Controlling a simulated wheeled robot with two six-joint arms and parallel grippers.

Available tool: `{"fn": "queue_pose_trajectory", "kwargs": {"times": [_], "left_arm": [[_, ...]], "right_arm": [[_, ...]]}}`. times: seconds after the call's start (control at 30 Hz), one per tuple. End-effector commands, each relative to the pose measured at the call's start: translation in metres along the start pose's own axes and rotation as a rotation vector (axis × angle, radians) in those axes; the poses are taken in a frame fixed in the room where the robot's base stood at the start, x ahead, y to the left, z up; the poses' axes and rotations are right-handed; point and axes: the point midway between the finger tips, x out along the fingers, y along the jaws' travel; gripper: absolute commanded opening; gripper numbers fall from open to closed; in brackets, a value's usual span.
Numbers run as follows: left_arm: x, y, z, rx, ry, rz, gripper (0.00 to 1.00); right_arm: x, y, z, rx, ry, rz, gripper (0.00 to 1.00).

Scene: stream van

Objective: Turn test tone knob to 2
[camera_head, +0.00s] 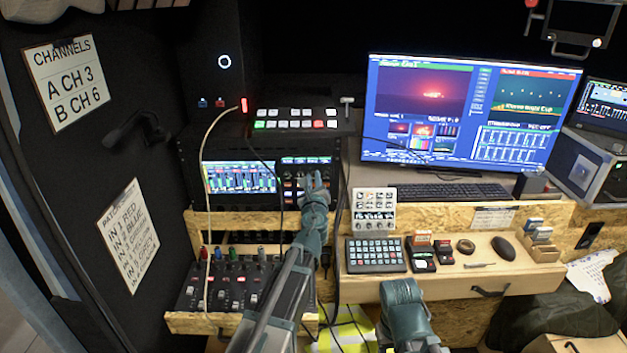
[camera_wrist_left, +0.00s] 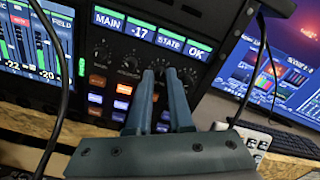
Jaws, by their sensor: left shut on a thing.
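A dark rack panel (camera_wrist_left: 112,68) with a row of small black knobs and lit buttons fills the middle of the left wrist view. In the head view the same panel (camera_head: 292,166) sits right of the level meter screen. My left gripper (camera_wrist_left: 160,78) reaches up to the knob row, its two fingers nearly together and shut on one knob, which they mostly hide. It also shows in the head view (camera_head: 313,184). Knobs (camera_wrist_left: 101,51) stand left of the fingers. Their labels and pointer marks are too small to read. My right gripper (camera_head: 404,296) is low in the head view, its fingers unclear.
Lit orange and white buttons (camera_wrist_left: 122,89) lie just below the knobs. Loose cables (camera_wrist_left: 58,100) hang left of the gripper. A monitor (camera_head: 470,110) stands right of the rack. A keypad (camera_head: 376,255) and small items lie on the wooden shelf.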

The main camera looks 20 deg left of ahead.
Motion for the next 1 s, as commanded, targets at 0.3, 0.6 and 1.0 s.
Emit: {"fn": "queue_pose_trajectory", "kwargs": {"times": [0.3,0.6,1.0], "left_arm": [[-0.0003,0.0005,0.0,-0.238,0.0,0.001,0.0],[-0.0004,0.0008,0.0,-0.525,-0.001,0.001,0.0],[-0.0007,0.0011,-0.0002,-0.905,-0.001,0.001,0.0]], "right_arm": [[0.0002,0.0,0.0,0.0,0.0,0.0,0.5],[0.0004,0.0,0.0,0.0,0.0,0.0,0.5],[0.0007,-0.0001,0.0,0.0,0.0,0.0,0.5]]}}
